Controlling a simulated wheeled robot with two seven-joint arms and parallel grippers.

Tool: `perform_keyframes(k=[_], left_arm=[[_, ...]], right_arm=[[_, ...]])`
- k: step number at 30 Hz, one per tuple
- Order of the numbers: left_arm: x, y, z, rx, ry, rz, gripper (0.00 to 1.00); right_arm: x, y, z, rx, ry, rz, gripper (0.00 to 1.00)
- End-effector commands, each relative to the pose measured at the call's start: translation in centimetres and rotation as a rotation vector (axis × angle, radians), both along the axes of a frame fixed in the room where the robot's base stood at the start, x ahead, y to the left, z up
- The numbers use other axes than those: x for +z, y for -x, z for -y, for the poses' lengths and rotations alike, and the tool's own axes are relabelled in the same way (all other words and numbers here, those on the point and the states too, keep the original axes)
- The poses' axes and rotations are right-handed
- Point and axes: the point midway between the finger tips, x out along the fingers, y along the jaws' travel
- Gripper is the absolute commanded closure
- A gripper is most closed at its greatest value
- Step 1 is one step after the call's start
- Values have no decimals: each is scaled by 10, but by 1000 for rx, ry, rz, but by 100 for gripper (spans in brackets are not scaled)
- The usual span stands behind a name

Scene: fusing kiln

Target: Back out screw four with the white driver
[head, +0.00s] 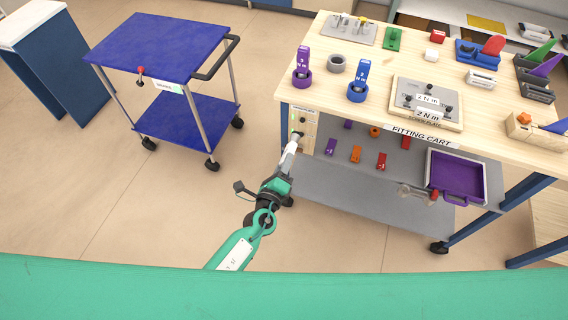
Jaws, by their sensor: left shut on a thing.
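My left gripper is shut on the driver. The panel carries small dark marks and screws, too small to read, so I cannot tell which one is screw four. The driver's end overlaps the lower part of the panel; I cannot tell whether it sits in a screw head. My right gripper is not in view.
The fitting cart's wooden top (385,62) holds a purple driver (302,64), a blue driver (358,80) and a screw plate (440,93). Coloured clips and a purple tray (456,177) are below. A blue trolley (160,45) stands left, with open floor between.

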Motion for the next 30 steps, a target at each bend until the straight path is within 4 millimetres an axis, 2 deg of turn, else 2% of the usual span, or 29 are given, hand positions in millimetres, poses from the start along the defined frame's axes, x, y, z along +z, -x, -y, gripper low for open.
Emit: perform_keyframes(k=[9,30], left_arm=[[-1,3,-2,-2,1,0,96],[1,-45,14,-3,1,0,96]], right_arm=[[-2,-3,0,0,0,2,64],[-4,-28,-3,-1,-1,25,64]])
